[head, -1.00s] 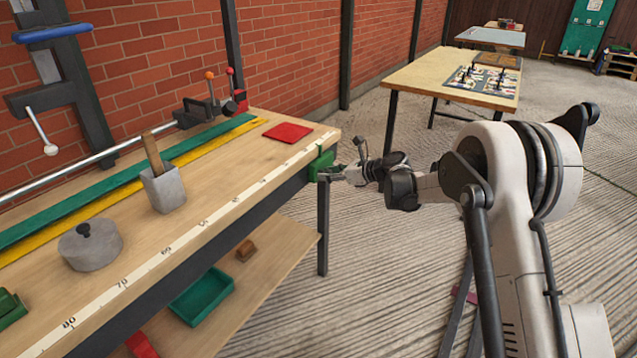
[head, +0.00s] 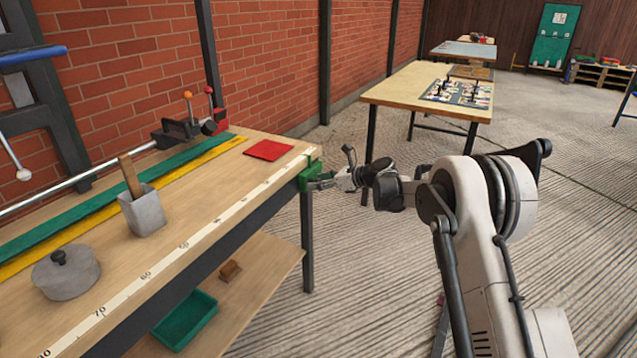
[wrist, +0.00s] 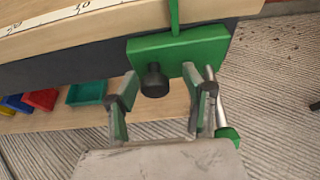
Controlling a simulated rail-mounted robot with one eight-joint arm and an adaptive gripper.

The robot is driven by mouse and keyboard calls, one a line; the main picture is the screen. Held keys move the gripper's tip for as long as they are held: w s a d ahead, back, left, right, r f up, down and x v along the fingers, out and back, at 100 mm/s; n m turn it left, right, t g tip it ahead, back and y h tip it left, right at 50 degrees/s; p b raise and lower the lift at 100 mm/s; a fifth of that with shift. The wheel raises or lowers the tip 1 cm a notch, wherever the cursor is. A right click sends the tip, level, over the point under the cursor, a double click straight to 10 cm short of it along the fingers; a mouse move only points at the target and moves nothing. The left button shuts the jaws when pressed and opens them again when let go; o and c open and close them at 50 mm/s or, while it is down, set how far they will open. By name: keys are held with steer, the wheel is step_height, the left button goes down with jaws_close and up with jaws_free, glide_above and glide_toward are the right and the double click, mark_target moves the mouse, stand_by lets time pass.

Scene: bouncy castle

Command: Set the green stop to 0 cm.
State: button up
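The green stop (head: 310,177) sits on the front edge of the wooden bench at its right end. In the wrist view it is a green block (wrist: 205,46) with a black knob (wrist: 154,80) on its face and a thin green strip (wrist: 174,15) reaching up over the bench top. A white scale (head: 215,217) runs along the bench edge, its numbers falling towards the stop. The mark under the strip is not readable. My gripper (wrist: 162,88) is at the stop, its fingers apart on either side of the knob. I cannot tell whether they touch the block.
A grey pot (head: 143,212), a round lidded tin (head: 66,276) and a red pad (head: 268,150) stand or lie on the bench. A green tray (head: 186,320) is on the lower shelf. A silver rod with a green end (wrist: 228,135) shows beside the right finger.

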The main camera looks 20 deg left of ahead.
steer(key=v, duration=1.2)
steer(key=shift+s+r, duration=0.1)
steer(key=shift+s, duration=0.05)
steer(key=s+d+r+n+t+h, duration=0.1)
steer(key=s+d+r+n+h, duration=0.3)
steer(key=s+d+r, duration=0.6)
steer(key=s+d+r+n+t+h, duration=0.1)
steer(key=s+d+r+n+h, duration=0.35)
steer(key=s, duration=0.75)
steer(key=s+d+f+n+t+h, duration=0.1)
steer(key=s+d+f+n+h, duration=0.15)
steer(key=s+d+n, duration=0.85)
steer(key=s+d+f+n+t+h, duration=0.1)
steer(key=s+d+f+h, duration=0.15)
steer(key=s+d, duration=1)
steer(key=s+a+r+p, duration=0.2)
steer(key=r+p, duration=0.3)
steer(key=p, duration=0.1)
steer(key=s+a+r+p, duration=0.2)
steer(key=a+r+p, duration=0.1)
steer(key=r+p, duration=0.3)
steer(key=shift+r, duration=0.3)
steer(key=shift+s, duration=0.1)
steer(key=shift+c, duration=0.3)
